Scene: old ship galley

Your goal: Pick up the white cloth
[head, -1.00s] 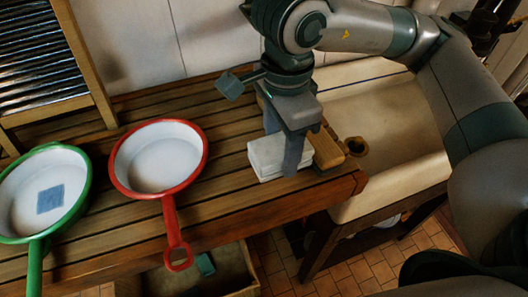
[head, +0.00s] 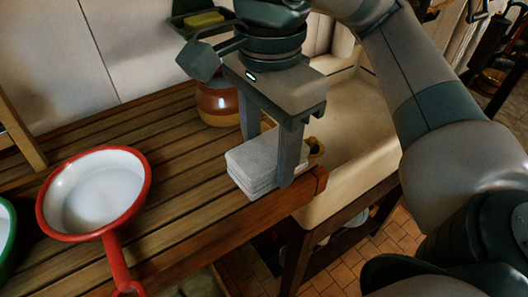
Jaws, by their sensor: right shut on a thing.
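The white cloth (head: 258,165) is a folded, layered stack near the right front corner of the slatted wooden counter (head: 190,225). It appears to rest on the slats; no clear gap shows beneath it. My right gripper (head: 268,155) points down over it from above. One finger stands at the cloth's near right side and the other at its far side, and the jaws are shut on the cloth. The far fingertip is partly hidden behind the cloth. My left gripper is not in view.
A red-rimmed white pan (head: 95,190) stands left on the counter, with a green-rimmed pan (head: 5,240) at the left edge. A brown and cream pot (head: 218,103) stands behind the cloth. A pale sink (head: 355,140) lies to the right.

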